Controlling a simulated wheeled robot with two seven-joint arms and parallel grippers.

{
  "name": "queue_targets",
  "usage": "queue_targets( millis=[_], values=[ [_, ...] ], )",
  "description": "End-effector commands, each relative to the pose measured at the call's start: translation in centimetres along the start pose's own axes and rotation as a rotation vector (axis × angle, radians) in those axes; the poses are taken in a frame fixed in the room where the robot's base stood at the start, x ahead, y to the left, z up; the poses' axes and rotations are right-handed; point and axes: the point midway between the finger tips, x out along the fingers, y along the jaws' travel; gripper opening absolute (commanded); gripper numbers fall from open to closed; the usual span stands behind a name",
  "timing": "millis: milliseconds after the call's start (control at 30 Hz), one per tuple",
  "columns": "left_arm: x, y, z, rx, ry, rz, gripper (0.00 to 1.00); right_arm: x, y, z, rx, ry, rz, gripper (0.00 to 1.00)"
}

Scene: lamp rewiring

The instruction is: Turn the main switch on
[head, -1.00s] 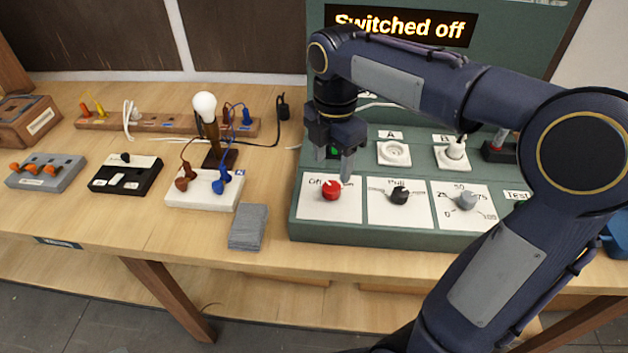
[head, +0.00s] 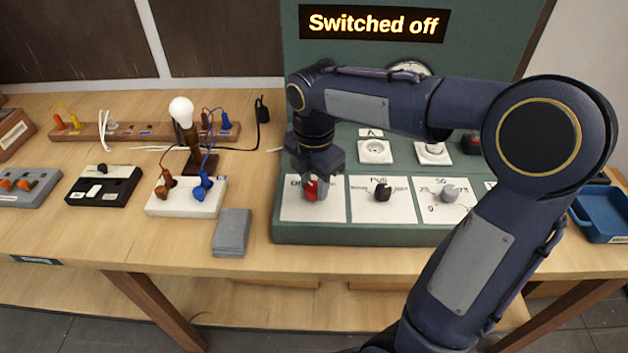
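The red main switch knob (head: 311,191) sits on a white card at the left of the green panel's sloped front (head: 330,232). The lit display (head: 372,24) above reads "Switched off". My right gripper (head: 313,182) points down at the red knob, with its fingers on either side of it. The fingers hide part of the knob and most of the card's label. I cannot tell whether they press on the knob or stand slightly apart from it. My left gripper is not in view.
A black knob (head: 381,191) and a grey dial (head: 448,194) sit right of the red one. Sockets A (head: 375,151) and B are behind. A lamp with a white bulb (head: 182,110) and a grey block (head: 232,232) stand left. A blue tray (head: 602,212) is at far right.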

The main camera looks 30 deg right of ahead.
Motion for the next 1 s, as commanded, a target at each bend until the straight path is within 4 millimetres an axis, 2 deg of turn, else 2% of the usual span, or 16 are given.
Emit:
queue_targets(
  millis=[67,467,1000],
  values=[
    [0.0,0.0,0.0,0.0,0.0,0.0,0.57,0.0,0.0,0.0,0.0,0.0,0.0,0.11],
    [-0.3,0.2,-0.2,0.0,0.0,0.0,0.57,-0.1,0.0,0.0,0.078,0.0,0.0,0.11],
    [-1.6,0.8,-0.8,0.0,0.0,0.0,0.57,-0.2,0.0,0.0,0.537,-0.001,0.001,0.11]
  ],
)
